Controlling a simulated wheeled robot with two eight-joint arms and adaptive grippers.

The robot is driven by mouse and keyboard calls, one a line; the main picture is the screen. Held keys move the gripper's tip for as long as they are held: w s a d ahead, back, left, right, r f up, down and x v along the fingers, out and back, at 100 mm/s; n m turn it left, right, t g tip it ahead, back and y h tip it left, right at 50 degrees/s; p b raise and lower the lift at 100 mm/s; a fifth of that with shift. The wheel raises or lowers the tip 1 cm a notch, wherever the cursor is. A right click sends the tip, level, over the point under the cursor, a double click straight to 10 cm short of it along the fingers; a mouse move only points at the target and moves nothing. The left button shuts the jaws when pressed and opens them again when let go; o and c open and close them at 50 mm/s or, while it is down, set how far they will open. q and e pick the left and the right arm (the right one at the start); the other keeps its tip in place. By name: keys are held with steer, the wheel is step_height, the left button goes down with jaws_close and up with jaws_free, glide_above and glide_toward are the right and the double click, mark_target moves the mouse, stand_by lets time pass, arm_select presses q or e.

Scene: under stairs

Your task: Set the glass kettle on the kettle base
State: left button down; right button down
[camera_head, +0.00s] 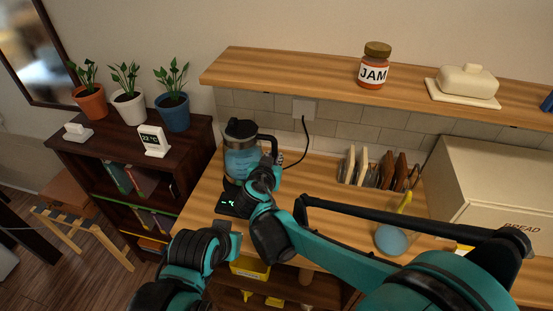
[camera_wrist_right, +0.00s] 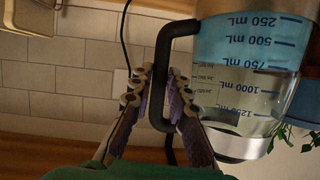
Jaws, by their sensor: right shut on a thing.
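The glass kettle (camera_head: 241,158) has a dark lid, a black handle and blue-tinted water inside. It stands at the left back of the wooden counter, over the black kettle base (camera_head: 231,200), whose lit display shows at the front. I cannot tell whether the kettle touches the base. My right gripper (camera_head: 272,163) is shut on the kettle's handle. In the right wrist view the fingers (camera_wrist_right: 165,100) close around the black handle (camera_wrist_right: 163,70), beside the glass kettle (camera_wrist_right: 245,75). My left gripper (camera_head: 230,237) is low in front of the counter; its fingers are unclear.
A wall shelf (camera_head: 310,75) with a jam jar (camera_head: 374,66) and a butter dish (camera_head: 466,84) runs above the counter. A bread box (camera_head: 500,190) stands right. A cord (camera_head: 303,145) hangs behind the kettle. A dark bookcase (camera_head: 130,160) with potted plants is left.

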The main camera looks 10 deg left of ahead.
step_height(320, 180, down, 3)
steer(key=shift+f+b, duration=0.2)
steer(key=shift+b, duration=0.5)
steer(key=c, duration=1.5)
jaws_free()
steer(key=shift+f, duration=0.1)
steer(key=shift+o, duration=0.2)
steer(key=shift+s+d, duration=0.1)
